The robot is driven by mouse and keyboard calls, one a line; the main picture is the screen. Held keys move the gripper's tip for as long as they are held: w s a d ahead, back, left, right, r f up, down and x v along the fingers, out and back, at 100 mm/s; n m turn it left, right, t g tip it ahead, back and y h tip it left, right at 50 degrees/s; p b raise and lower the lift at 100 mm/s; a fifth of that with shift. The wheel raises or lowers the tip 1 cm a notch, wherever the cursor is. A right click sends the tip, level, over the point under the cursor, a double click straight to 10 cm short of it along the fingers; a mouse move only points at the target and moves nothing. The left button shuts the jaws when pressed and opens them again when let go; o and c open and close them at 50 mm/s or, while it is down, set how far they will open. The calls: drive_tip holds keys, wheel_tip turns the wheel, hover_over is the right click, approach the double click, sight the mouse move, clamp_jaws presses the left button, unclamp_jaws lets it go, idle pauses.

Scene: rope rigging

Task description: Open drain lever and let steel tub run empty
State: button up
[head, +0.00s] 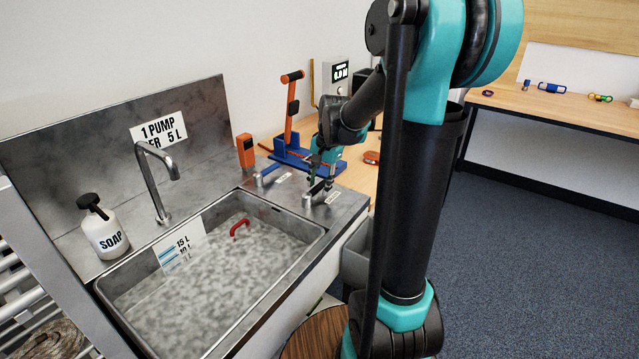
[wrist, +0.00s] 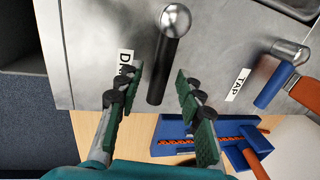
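The steel tub (head: 306,229) holds grey, mottled liquid, and a red curved handle (head: 239,227) shows at its surface. The drain lever (wrist: 164,65) has a silver ball pivot and a black handle; in the head view (head: 318,187) it stands on the counter by the tub's far right corner. My gripper (wrist: 158,84) is open, with one finger on each side of the black handle and visible gaps between. The left finger partly hides the drain label (wrist: 126,60). In the head view my gripper (head: 320,172) is just above this lever.
The blue tap lever (wrist: 268,87) and TAP label (wrist: 237,85) are close on the right in the wrist view. A blue-and-orange tool (head: 291,145) stands behind the counter. A soap bottle (head: 104,230) and faucet (head: 155,175) are left of the levers.

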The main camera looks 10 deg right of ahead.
clamp_jaws()
drive_tip(key=shift+d, duration=0.1)
idle(0.3)
drive_tip(key=m, duration=0.1)
drive_tip(key=s+m, duration=0.1)
drive_tip(key=shift+s+d+m+h, duration=0.15)
drive_tip(key=shift+d+m+h, duration=0.15)
drive_tip(key=shift+d+m, duration=0.1)
drive_tip(key=s+m, duration=0.1)
drive_tip(key=m, duration=0.2)
drive_tip(key=shift+s+d+m+t+h, duration=0.2)
drive_tip(key=shift+s+m+t+h, duration=0.1)
drive_tip(key=shift+s+m, duration=0.1)
drive_tip(key=s+m, duration=0.1)
drive_tip(key=m, duration=0.2)
drive_tip(key=shift+s+h, duration=0.3)
drive_tip(key=shift+s, duration=0.1)
drive_tip(key=shift+s+a+m+h, duration=0.15)
drive_tip(key=shift+s+m, duration=0.25)
drive_tip(key=shift+m, duration=0.5)
drive_tip(key=shift+s+a+m+h, duration=0.15)
drive_tip(key=shift+s+m, duration=0.25)
drive_tip(key=shift+m, duration=0.5)
